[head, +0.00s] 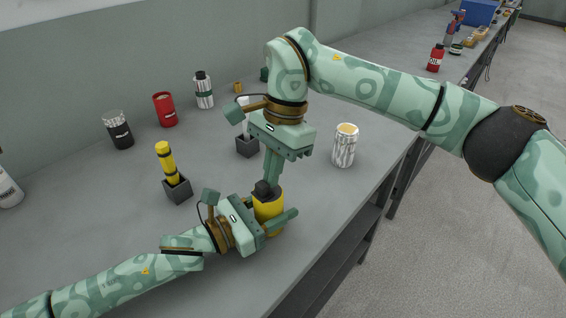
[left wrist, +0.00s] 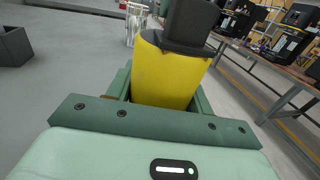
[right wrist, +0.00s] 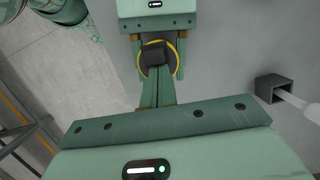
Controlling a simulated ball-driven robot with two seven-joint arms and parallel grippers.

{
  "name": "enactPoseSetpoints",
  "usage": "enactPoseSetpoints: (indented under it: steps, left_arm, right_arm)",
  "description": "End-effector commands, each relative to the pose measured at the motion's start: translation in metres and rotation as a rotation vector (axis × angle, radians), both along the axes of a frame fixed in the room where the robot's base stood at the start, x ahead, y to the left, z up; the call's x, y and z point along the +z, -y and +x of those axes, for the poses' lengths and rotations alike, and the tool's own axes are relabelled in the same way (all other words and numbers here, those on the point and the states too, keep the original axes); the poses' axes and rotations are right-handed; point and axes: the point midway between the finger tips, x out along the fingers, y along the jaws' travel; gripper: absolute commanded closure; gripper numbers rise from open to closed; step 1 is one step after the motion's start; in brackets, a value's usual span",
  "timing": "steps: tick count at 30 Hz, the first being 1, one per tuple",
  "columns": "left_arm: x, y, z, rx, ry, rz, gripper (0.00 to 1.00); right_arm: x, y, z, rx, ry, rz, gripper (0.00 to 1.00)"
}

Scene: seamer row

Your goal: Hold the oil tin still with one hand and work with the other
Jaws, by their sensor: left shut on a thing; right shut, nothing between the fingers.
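The oil tin is a yellow can (head: 268,212) with a dark cap (head: 264,190), upright near the front edge of the bench. My left gripper (head: 283,225) is shut around its body from the left. The yellow body (left wrist: 165,75) and dark cap (left wrist: 190,25) fill the middle of the left wrist view. My right gripper (head: 270,183) points down from above, its fingers shut with nothing between them. In the right wrist view the tips end at the dark cap (right wrist: 158,52); I cannot tell whether they touch it.
A yellow-handled tool (head: 165,158) stands in a dark holder (head: 177,191) to the left. Another dark holder (head: 247,147) with a white item is behind. A silver can (head: 344,147) stands right, near the edge.

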Motion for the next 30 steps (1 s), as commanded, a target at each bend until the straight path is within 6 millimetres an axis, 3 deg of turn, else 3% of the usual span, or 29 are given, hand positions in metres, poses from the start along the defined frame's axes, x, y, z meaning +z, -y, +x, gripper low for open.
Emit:
enactPoseSetpoints:
  steps: [13,20,30]
  left_arm:
    - [0.000,0.000,0.000,0.001,0.000,0.000,0.75]
    - [0.000,0.000,0.000,0.001,0.000,0.000,0.75]
    - [0.000,0.000,0.000,0.000,0.000,0.000,0.75]
  right_arm:
    - [0.000,0.002,0.001,0.000,-0.003,0.000,1.00]
    - [0.000,0.032,0.027,-0.006,0.000,0.000,1.00]
    - [0.074,0.044,0.037,-0.002,0.002,0.000,1.00]
